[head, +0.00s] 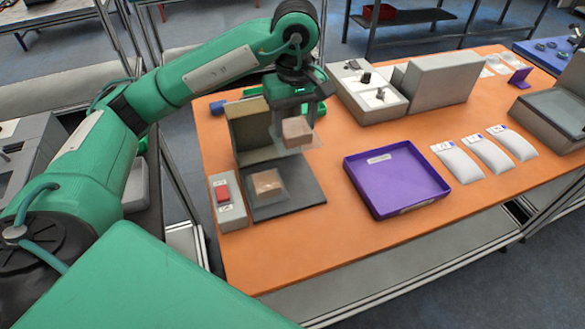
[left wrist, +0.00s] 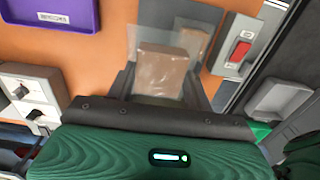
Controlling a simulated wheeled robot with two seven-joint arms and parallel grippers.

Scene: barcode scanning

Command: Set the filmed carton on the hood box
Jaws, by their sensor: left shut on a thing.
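My left gripper (head: 298,114) points down, shut on a small brown carton (head: 297,132). Clear film spreads around this carton, which also shows between the fingers in the left wrist view (left wrist: 163,72). The carton is held in the air above a dark base plate (head: 290,199). A second brown carton (head: 268,184) with clear film lies on that plate, partly hidden behind the held one in the left wrist view (left wrist: 191,41). A beige upright box (head: 249,130) stands at the plate's back edge; I cannot tell whether it is the hood box. My right gripper is not in view.
A grey box with a red switch (head: 223,196) stands left of the plate. A purple tray (head: 397,180) lies to the right, with several white pouches (head: 456,162) beyond. Grey equipment (head: 440,80) stands behind. Orange tabletop in front of the tray is clear.

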